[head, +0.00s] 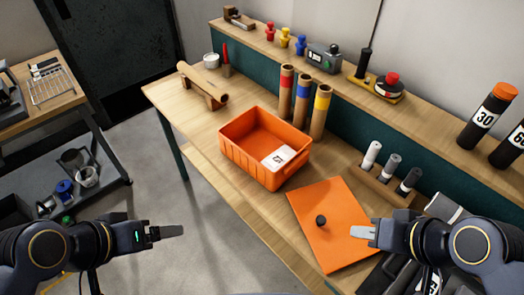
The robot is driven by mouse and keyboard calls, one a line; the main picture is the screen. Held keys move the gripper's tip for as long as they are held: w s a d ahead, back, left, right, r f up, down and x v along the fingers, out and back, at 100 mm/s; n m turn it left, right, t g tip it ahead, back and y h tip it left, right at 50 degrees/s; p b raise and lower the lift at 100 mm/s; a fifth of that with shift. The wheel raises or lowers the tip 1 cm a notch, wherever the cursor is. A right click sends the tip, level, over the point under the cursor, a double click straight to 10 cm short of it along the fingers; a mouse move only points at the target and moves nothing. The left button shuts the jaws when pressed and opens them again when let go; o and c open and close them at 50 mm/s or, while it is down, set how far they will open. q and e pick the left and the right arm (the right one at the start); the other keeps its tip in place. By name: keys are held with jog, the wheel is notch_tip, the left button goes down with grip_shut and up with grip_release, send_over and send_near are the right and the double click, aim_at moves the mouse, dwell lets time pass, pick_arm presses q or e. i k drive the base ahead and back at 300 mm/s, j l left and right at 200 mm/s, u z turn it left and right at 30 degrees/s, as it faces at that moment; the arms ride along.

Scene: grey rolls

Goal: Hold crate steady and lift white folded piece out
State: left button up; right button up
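The orange crate (240,165) stands on the wooden workbench, open at the top. The white folded piece (281,158) lies inside it, towards the right end, with a small dark mark on top. My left gripper (181,231) is in front of the bench's left side, over the floor in the picture, well apart from the crate. My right gripper (353,232) is over the right part of the orange lid, apart from the crate. Both grippers look empty; their fingers appear close together, but I cannot tell whether they are fully shut.
The orange lid (335,205) with a black knob lies right of the crate. Tubes with red, blue and yellow bands (303,100) stand behind the crate. A rack of small rolls (385,185) stands at the right. A roll on a wooden stand (203,85) is at the left.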

aim_at(274, 162)
jog(key=k+z, duration=0.45)
jog(key=k+l+z, duration=0.15)
jog(key=z, duration=0.25)
jog(key=j+z, duration=0.1)
jog(key=z, duration=0.4)
jog(key=j+z, duration=0.1)
jog(key=z, duration=0.35)
jog(key=j+z, duration=0.1)
jog(key=z, duration=0.4)
jog(key=j+z, duration=0.1)
jog(key=z, duration=0.35)
jog(key=j+z, duration=0.1)
jog(key=z, duration=0.4)
jog(key=k+j, duration=0.25)
jog(key=j, duration=0.25)
jog(key=k+j, duration=0.3)
jog(key=j, duration=0.2)
jog(key=k+j, duration=0.25)
jog(key=j, duration=0.25)
jog(key=k+j, duration=0.25)
jog(key=j, duration=0.3)
jog(key=k+j, duration=0.3)
jog(key=j, duration=0.2)
jog(key=k+j, duration=0.25)
jog(key=j, duration=0.25)
jog(key=k+j, duration=0.3)
jog(key=j, duration=0.2)
jog(key=k+j+z, duration=0.1)
jog(key=k+j, duration=0.15)
jog(key=j, duration=0.25)
